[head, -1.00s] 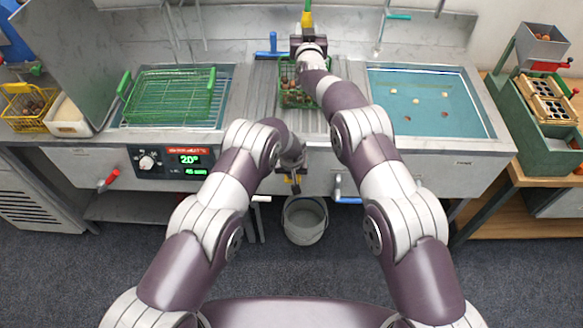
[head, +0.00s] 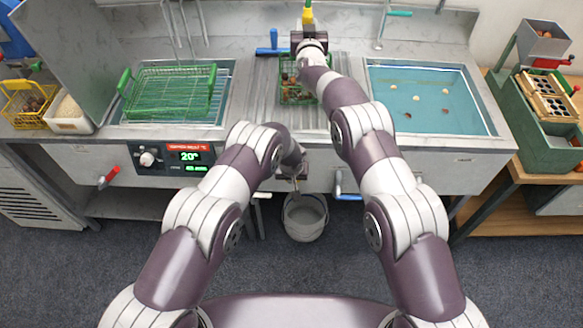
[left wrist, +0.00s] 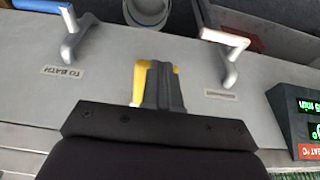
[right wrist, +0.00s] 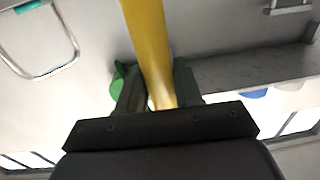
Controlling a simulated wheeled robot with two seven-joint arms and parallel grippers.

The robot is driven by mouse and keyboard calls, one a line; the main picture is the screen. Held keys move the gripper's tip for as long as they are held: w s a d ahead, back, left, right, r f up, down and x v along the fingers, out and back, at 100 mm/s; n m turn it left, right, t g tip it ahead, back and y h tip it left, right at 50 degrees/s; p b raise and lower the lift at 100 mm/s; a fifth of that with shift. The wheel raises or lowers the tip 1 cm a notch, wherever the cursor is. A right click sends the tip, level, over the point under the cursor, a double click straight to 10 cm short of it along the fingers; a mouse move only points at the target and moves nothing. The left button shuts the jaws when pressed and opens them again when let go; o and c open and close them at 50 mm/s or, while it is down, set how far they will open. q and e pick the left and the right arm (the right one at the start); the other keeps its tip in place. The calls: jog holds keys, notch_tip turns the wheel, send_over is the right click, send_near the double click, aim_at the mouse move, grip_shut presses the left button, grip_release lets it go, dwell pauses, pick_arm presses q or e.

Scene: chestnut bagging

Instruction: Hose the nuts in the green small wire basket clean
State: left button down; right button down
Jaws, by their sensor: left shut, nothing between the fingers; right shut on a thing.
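The small green wire basket (head: 297,97) with brown nuts (head: 287,82) in it sits on the ribbed middle part of the counter, partly covered by my right arm. My right gripper (head: 308,34) is above the back of this section, shut on a yellow wand-like thing (head: 308,6). The yellow shaft also shows between its fingers in the right wrist view (right wrist: 150,50), with a green part beside them. No water jet can be made out. My left gripper (head: 295,184) is shut and empty, low in front of the counter. In the left wrist view it shows a yellow strip beside its fingers (left wrist: 160,80).
A larger green wire basket (head: 130,102) is over the left bath. A water basin (head: 430,78) with several floating nuts is right. Two lever handles, including the one marked TO BATH (left wrist: 72,35), flank my left gripper. A grey bucket (head: 305,228) stands below.

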aim_at(308, 14)
pick_arm(q)
jog(key=s+r, duration=0.7)
jog(key=r, duration=0.3)
jog(key=shift+s, duration=0.35)
jog(key=shift+r, duration=0.1)
